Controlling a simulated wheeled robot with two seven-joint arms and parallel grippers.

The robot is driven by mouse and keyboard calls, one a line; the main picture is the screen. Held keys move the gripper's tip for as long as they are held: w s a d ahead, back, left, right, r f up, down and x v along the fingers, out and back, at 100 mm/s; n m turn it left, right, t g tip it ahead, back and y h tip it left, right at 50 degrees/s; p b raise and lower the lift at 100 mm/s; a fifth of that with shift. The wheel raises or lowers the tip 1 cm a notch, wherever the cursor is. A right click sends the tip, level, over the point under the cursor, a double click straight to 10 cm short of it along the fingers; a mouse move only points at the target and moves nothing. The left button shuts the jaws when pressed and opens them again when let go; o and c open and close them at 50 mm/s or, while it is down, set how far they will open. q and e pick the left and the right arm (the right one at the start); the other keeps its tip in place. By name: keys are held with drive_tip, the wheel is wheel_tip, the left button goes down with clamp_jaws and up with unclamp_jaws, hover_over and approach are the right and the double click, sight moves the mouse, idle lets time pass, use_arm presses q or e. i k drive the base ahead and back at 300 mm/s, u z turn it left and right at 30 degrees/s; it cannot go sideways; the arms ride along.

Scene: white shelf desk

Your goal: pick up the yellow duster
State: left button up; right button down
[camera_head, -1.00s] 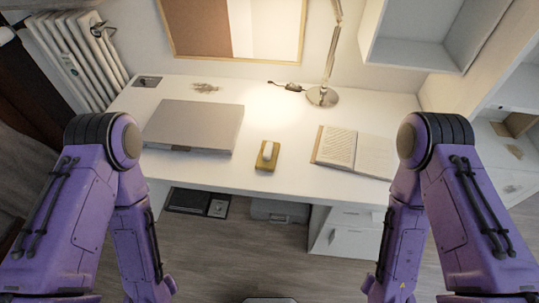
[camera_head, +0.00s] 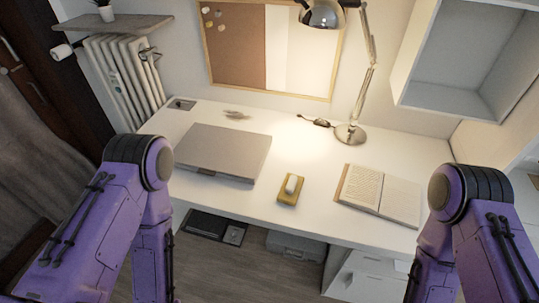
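The yellow duster (camera_head: 287,198) is a small yellow block with a white piece on top. It lies near the front edge of the white desk (camera_head: 310,218), between the laptop and the open book. My two purple arms show at the left and right of the head view, with their lower parts running down out of the picture. Neither gripper shows, and nothing touches the duster.
A closed grey laptop (camera_head: 222,150) lies left of the duster and an open book (camera_head: 378,194) lies right. A desk lamp (camera_head: 351,133) stands behind. A white shelf box (camera_head: 466,60) hangs at upper right. Drawers (camera_head: 366,278) are below the desk.

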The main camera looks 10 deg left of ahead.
sight(289, 193)
drive_tip(key=z, duration=0.9)
drive_tip(key=k, duration=1.15)
drive_tip(key=z, duration=1.25)
drive_tip(key=i, duration=1.25)
drive_tip(key=u, duration=1.5)
drive_tip(key=i, duration=0.6)
drive_tip(key=u, duration=0.55)
